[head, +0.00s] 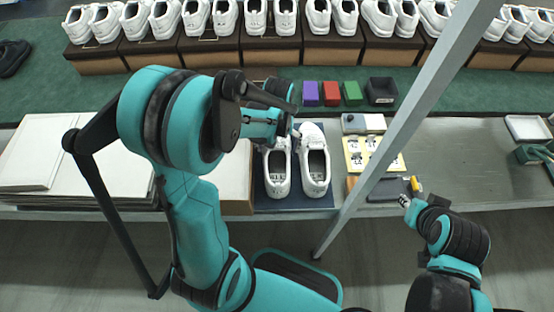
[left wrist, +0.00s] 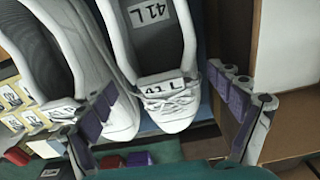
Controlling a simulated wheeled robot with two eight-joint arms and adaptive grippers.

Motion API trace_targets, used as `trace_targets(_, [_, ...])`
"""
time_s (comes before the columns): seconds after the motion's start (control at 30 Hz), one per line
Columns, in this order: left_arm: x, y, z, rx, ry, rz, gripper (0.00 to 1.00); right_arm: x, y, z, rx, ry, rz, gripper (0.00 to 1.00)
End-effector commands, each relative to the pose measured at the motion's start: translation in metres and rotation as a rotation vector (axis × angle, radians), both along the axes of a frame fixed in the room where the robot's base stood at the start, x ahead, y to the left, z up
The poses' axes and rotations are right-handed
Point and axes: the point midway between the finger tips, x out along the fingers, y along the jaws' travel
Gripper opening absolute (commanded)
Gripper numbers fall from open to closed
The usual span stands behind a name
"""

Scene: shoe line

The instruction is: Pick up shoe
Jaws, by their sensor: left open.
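A pair of white shoes stands side by side on a dark blue mat (head: 290,205) in the head view. The left shoe (head: 277,172) has its toe partly hidden by my left gripper (head: 285,130); the right shoe (head: 314,165) stands beside it. In the left wrist view my left gripper (left wrist: 168,125) is open, with its purple-padded fingers on either side of the shoe labelled "41 L" (left wrist: 168,108). One finger is between that shoe and the other shoe (left wrist: 75,60). I cannot tell whether they touch. My right gripper (head: 410,205) is small and unclear, apart from the shoes.
White box lids (head: 30,150) are stacked at left. Purple (head: 310,93), red (head: 331,93) and green (head: 352,92) blocks and a black bin (head: 381,90) stand behind the shoes. A yellow card sheet (head: 375,154) lies to the right. A slanted grey post (head: 400,125) crosses the view.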

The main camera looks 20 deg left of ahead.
Motion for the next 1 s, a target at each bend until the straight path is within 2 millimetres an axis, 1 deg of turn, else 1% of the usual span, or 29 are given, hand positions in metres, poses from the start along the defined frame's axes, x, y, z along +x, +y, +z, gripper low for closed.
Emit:
trace_targets(0.03, [-0.001,0.000,-0.009,0.000,0.000,0.000,0.92,0.000,0.000,-0.006,0.000,0.000,0.000,0.29])
trace_targets(0.1, [-0.003,0.001,-0.021,0.000,0.000,0.000,0.92,0.000,0.000,-0.014,0.000,0.000,0.000,0.29])
trace_targets(0.23, [-0.004,0.001,-0.040,-0.001,0.000,0.000,0.92,0.000,0.000,-0.024,0.000,0.000,0.000,0.29])
trace_targets(0.33, [-0.004,0.001,-0.046,-0.002,-0.001,0.000,0.92,0.000,0.000,-0.026,0.000,0.000,0.000,0.29])
trace_targets(0.5, [-0.004,0.001,-0.044,-0.002,-0.001,0.000,0.92,0.000,0.000,-0.024,0.000,0.000,0.000,0.29])
trace_targets(0.53, [-0.004,0.001,-0.044,-0.002,-0.001,0.000,0.86,0.000,0.000,-0.024,0.000,0.000,0.000,0.29])
trace_targets(0.57, [-0.004,0.001,-0.044,-0.002,-0.001,0.000,0.78,0.000,0.000,-0.024,0.000,0.000,0.000,0.29])
trace_targets(0.6, [-0.004,0.001,-0.044,-0.002,-0.001,0.000,0.68,0.000,0.000,-0.024,0.000,0.000,0.000,0.29])
trace_targets(0.67, [-0.004,0.001,-0.044,-0.002,-0.001,0.000,0.52,0.000,0.000,-0.024,0.000,0.000,0.000,0.29])
trace_targets(0.7, [-0.004,0.001,-0.044,-0.002,-0.001,0.000,0.41,0.000,0.000,-0.024,0.000,0.000,0.000,0.29])
trace_targets(0.73, [-0.004,0.001,-0.044,-0.002,-0.001,0.000,0.39,0.000,0.000,-0.024,0.000,0.000,0.000,0.29])
trace_targets(1.0, [-0.004,0.001,-0.041,-0.001,-0.001,0.000,0.39,0.000,0.000,-0.022,0.000,0.000,0.000,0.29])
